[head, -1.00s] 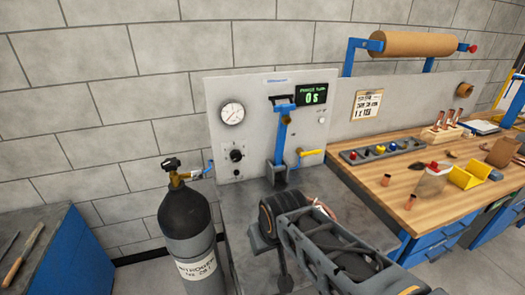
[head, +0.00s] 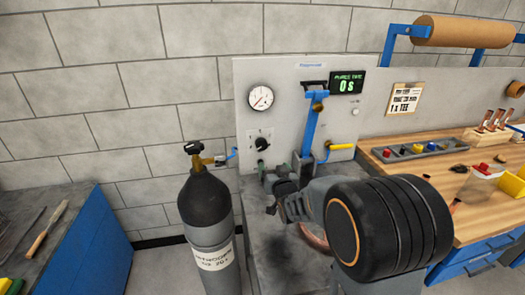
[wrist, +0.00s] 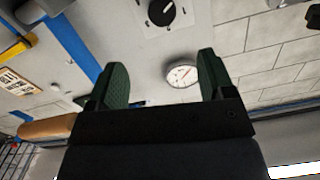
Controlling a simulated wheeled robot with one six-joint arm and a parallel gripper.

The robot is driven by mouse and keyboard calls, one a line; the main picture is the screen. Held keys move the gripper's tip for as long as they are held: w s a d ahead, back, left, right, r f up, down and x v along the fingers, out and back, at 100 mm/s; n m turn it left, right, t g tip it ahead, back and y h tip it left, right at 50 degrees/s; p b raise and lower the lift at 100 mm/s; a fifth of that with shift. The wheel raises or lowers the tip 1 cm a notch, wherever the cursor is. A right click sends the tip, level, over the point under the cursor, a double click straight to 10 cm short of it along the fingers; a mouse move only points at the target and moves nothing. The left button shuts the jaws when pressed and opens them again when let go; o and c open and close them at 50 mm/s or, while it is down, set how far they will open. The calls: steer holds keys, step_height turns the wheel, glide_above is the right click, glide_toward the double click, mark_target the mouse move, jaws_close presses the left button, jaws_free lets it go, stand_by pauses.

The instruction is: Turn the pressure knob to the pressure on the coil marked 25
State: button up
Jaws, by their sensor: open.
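The pressure knob (head: 262,143) is a black dial on a pale plate, below the round white gauge (head: 261,98) on the grey panel (head: 285,75). The wrist view looks at the panel upside down, with the knob (wrist: 162,13) at the top edge and the gauge (wrist: 184,76) between the fingers. My gripper (head: 266,188) is open and empty, in front of the panel and below the knob. Its two green fingers show in the wrist view (wrist: 162,75), apart from the knob. A bit of copper coil (head: 314,239) shows behind my arm; no 25 mark is readable.
A dark gas cylinder (head: 206,208) with a valve stands left of my gripper. A blue lever stand (head: 309,130) and a yellow-handled valve (head: 341,146) are to the right. A wooden bench (head: 440,180) holds small parts.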

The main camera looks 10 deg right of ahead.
mark_target(263, 146)
steer(key=w+p, duration=0.1)
steer(key=w, duration=0.8)
steer(key=w+p, duration=0.1)
steer(key=w, duration=0.4)
steer(key=shift+a+p, duration=0.25)
steer(key=shift+p, duration=0.1)
steer(key=c, duration=0.9)
